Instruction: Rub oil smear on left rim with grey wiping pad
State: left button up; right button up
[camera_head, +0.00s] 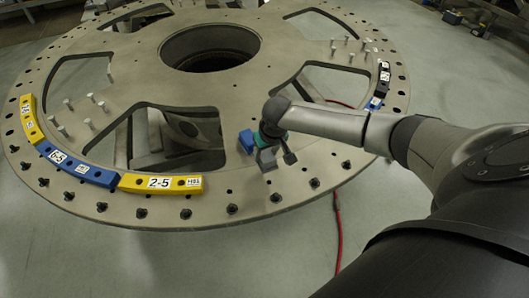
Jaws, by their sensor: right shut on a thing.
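The large round metal turret plate (225,180) fills the middle of the head view. My right gripper (270,152) points down over the plate's front part, right of the front opening. It is shut on a small grey block that looks like the wiping pad (266,160). I cannot tell whether the pad touches the plate. I cannot make out an oil smear on the left rim. My left gripper is not in view.
Yellow (160,183) and blue (78,168) labelled segments lie along the left and front-left rim. A small blue piece (246,141) is beside my right gripper. Black segments (382,82) sit on the right rim. Several bolts stand up from the plate. A red cable (338,235) hangs below.

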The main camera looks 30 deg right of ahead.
jog(key=shift+r+p, duration=1.05)
jog(key=shift+r, duration=0.2)
